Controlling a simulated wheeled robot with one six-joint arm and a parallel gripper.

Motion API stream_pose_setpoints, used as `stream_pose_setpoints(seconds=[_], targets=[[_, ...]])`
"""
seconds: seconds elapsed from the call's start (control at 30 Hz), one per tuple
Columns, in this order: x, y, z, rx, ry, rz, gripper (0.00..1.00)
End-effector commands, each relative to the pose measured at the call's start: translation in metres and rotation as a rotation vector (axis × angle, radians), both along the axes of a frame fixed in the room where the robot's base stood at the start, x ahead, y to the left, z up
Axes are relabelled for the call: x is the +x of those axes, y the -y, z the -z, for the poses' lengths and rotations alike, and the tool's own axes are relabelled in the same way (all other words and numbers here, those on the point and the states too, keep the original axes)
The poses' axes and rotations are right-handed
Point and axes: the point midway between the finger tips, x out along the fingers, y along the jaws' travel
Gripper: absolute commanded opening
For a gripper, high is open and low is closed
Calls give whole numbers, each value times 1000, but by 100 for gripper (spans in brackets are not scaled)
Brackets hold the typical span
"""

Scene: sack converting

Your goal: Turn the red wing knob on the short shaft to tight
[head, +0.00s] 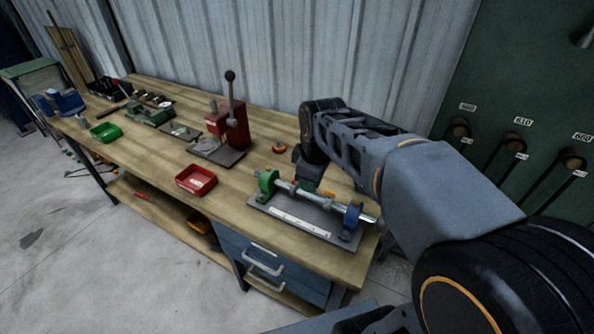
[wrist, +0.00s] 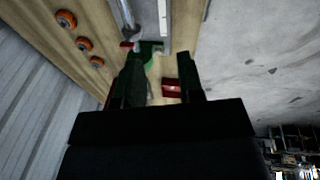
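A shaft (head: 315,195) lies across a grey base plate (head: 300,222) at the bench's near right end, held by a green bracket (head: 267,184) and a blue bracket (head: 351,222). A small red part, likely the wing knob (wrist: 127,44), shows beside the green bracket (wrist: 150,47) in the wrist view; its wings and angle are too small to make out. My gripper (wrist: 161,58) has its fingers apart with nothing held between them. In the head view my gripper (head: 308,174) is just behind the shaft, its fingertips not clearly visible.
A red tray (head: 196,180), a red lever press (head: 234,128) and a green tray (head: 105,132) stand left of the fixture. Several orange-and-black round parts (wrist: 84,44) lie along the bench's wall side. A green panel with levers (head: 512,142) stands at right.

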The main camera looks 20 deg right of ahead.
Motion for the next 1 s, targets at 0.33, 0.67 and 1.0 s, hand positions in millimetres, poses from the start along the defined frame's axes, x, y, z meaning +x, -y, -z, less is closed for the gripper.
stream_pose_setpoints(seconds=[0.33, 0.67, 1.0], targets=[[98, 0, -17, -131, -129, -906, 35], [140, 2, -9, -150, -171, -1362, 35], [145, 2, 28, -149, -178, -1436, 35]])
